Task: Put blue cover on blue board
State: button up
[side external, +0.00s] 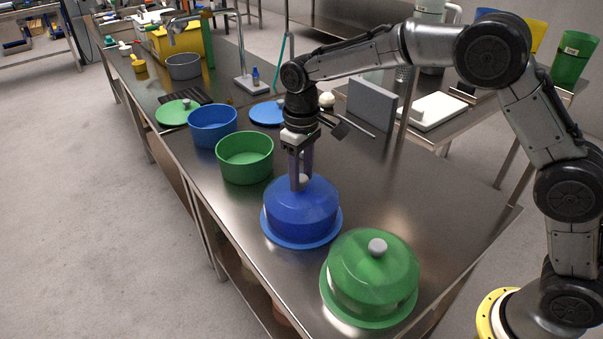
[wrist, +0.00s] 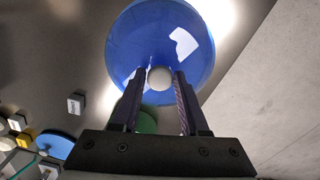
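The blue cover (side external: 301,200) is a dome with a light grey knob. It stands upright over the round blue board (side external: 292,242), whose rim shows around its lower edge; I cannot tell whether they touch all around. My gripper (side external: 300,183) points down at the top of the cover, with its fingers at the knob. In the wrist view the blue cover (wrist: 160,35) fills the upper middle, and the knob lies between the fingertips of my gripper (wrist: 160,76). The fingers are very close to the knob on both sides; firm contact cannot be told.
A green cover (side external: 372,265) on a green board (side external: 335,308) stands close in front. A green pot (side external: 245,158), a blue pot (side external: 213,126), and blue (side external: 262,113) and green (side external: 173,115) lids lie behind. The steel table (side external: 430,195) is clear to the right.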

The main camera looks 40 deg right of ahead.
jog(key=o, duration=0.4)
notch_tip(320, 180, up, 14)
jog(key=shift+f, duration=0.1)
dwell(0.4)
